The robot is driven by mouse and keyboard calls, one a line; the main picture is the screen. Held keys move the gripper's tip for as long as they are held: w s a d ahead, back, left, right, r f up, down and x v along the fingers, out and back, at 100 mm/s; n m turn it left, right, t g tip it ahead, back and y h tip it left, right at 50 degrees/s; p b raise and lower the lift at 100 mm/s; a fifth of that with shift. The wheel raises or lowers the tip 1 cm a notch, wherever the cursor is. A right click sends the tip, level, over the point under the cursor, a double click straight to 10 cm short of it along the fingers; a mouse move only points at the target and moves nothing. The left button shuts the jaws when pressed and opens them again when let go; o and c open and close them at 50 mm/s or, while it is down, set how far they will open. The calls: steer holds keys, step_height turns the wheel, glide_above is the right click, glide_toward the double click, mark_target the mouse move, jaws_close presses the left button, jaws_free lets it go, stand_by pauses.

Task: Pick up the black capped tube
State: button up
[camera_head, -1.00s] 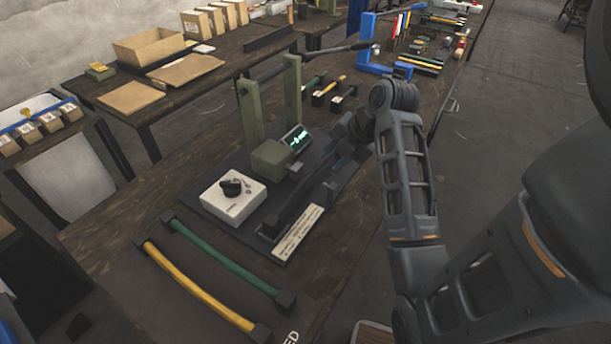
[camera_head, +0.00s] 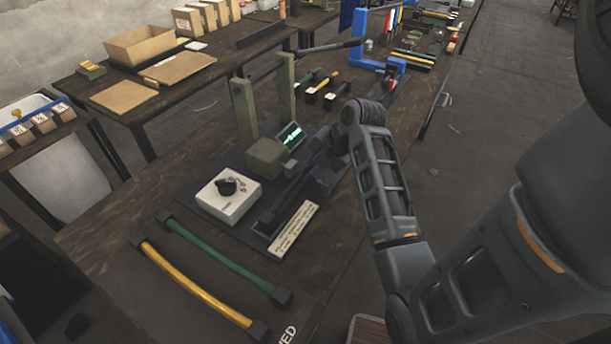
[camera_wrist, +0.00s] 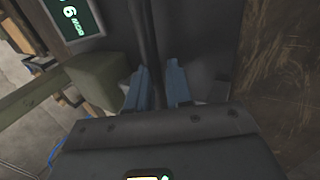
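A black capped tube (camera_head: 290,192) lies along the dark base of the rivet press, with its near end cap (camera_head: 266,217) beside the white label strip. In the wrist view a dark bar, which looks like this tube (camera_wrist: 146,32), runs down toward the gap between my fingers. My gripper (camera_wrist: 158,72) has its two blue-grey fingers apart, one on each side of the bar's line. Dark shadow hides whether they touch it. In the head view my gripper (camera_head: 322,160) is low over the far part of the tube, partly hidden by my wrist.
The press's green posts (camera_head: 246,112) and green block (camera_head: 265,158) stand left of my gripper. A white dial box (camera_head: 228,194) is in front. A yellow tube (camera_head: 195,287) and a green tube (camera_head: 222,257), both black-capped, lie at the near end. A lit display (camera_wrist: 73,16) is close to my wrist.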

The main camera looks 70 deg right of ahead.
mark_target(314, 167)
jaws_close()
steer(key=shift+r, duration=0.1)
steer(key=shift+r, duration=0.6)
step_height(314, 167, up, 3)
steer(key=shift+f+b, duration=0.2)
steer(key=shift+b, duration=0.15)
steer(key=s+d+r, duration=0.1)
steer(key=s+r, duration=0.6)
steer(key=s, duration=0.4)
steer(key=shift+s+d+p, duration=0.2)
steer(key=shift+s+p, duration=0.1)
steer(key=shift+s, duration=0.05)
